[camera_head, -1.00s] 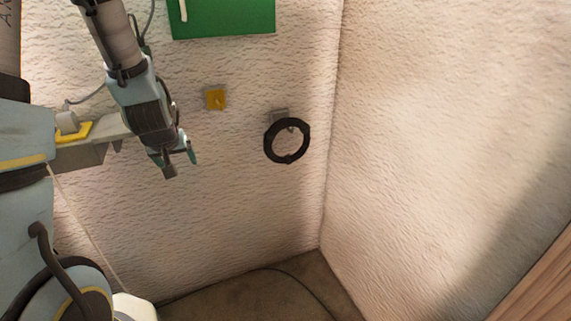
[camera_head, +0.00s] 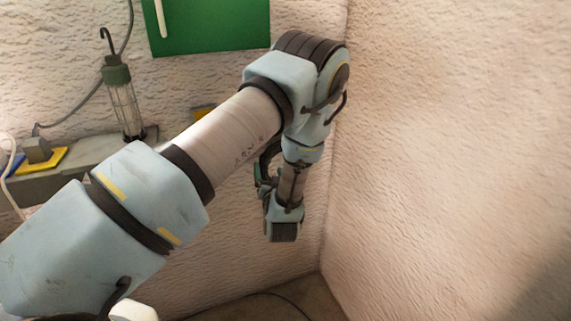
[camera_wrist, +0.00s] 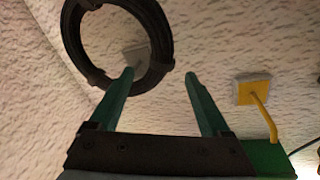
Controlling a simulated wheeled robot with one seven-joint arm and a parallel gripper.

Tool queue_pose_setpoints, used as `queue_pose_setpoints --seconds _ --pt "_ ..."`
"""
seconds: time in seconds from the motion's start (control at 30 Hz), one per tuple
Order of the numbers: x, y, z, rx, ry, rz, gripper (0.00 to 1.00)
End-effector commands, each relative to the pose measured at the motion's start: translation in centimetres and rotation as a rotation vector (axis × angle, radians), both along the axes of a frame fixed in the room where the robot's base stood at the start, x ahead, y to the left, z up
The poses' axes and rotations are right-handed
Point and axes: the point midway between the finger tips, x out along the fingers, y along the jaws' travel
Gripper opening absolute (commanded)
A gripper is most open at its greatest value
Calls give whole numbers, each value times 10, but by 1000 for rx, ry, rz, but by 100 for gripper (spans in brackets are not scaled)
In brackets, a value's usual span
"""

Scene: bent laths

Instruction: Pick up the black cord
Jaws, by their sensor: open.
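The black cord (camera_wrist: 162,45) is a coiled ring hanging on a grey wall hook (camera_wrist: 136,54), at the top of the wrist view. In the head view only a dark curve of the cord (camera_head: 267,156) shows behind my arm. My gripper (camera_wrist: 159,75) is open, its two green fingers pointing at the lower part of the ring. The left fingertip overlaps the ring's opening and the right one lies outside the ring. The ring's side crosses between the fingertips in the picture. I cannot tell the depth between them, and I see no grip on the cord.
A yellow hook (camera_wrist: 254,94) on a plate is on the wall beside my gripper. A green board (camera_head: 208,26) hangs above. A shelf (camera_head: 75,160) at left carries a caged lamp (camera_head: 122,100). The right wall (camera_head: 450,150) meets this wall close by.

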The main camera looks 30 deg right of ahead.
Motion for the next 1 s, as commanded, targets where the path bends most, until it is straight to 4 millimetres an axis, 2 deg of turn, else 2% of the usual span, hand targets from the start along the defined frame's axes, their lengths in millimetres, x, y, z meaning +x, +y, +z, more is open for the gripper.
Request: queue_pose_setpoints --seconds 0.1,0.33,0.6,0.9,1.0 --pt "15 -5 2 -1 1 1 82" --pt "31 -11 4 0 2 0 82" --pt "64 -26 4 0 3 1 82" --pt "70 -28 2 1 5 0 82" --pt "70 -28 2 0 4 -1 72"
